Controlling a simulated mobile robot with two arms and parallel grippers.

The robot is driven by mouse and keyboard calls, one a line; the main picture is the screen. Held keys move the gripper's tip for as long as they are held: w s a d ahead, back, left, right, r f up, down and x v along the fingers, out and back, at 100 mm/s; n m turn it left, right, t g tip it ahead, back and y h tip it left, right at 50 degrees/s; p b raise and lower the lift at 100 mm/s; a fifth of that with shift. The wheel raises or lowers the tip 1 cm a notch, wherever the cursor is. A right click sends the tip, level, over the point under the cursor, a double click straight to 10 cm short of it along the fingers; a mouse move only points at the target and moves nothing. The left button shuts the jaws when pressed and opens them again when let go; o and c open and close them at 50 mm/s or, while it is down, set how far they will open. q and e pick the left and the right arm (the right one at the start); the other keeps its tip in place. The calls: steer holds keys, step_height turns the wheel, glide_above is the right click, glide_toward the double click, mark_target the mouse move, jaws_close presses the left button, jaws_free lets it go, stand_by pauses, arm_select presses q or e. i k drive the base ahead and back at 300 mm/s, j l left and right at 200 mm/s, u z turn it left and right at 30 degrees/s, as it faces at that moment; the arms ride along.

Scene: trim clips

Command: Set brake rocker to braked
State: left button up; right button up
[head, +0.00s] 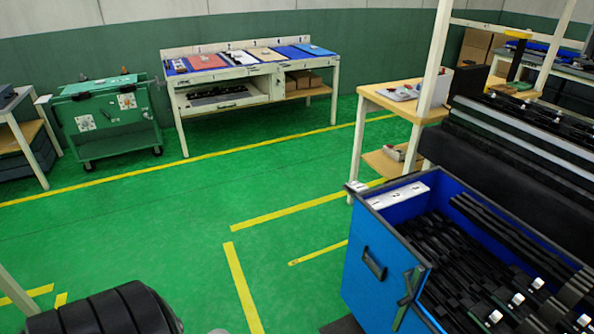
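I cannot make out a brake rocker for certain. A blue bin (366,291) stands at the lower right, filled with black trim parts. Its near wall has a dark handle (374,263). A dark angled piece (408,286) sits at its near corner; I cannot tell what it is. A green cart (108,115) on dark casters stands at the far left; no brake rocker can be picked out on it at this size. Neither of my grippers is in view.
A white-framed workbench (240,72) stands by the back wall. A wooden-topped table (390,97) stands behind the blue bin, and a rack of black trim (530,135) is at right. A black ribbed object (105,312) fills the lower left. The green floor (180,215) between is clear.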

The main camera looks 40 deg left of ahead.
mark_target(356, 187)
steer(key=u, duration=1)
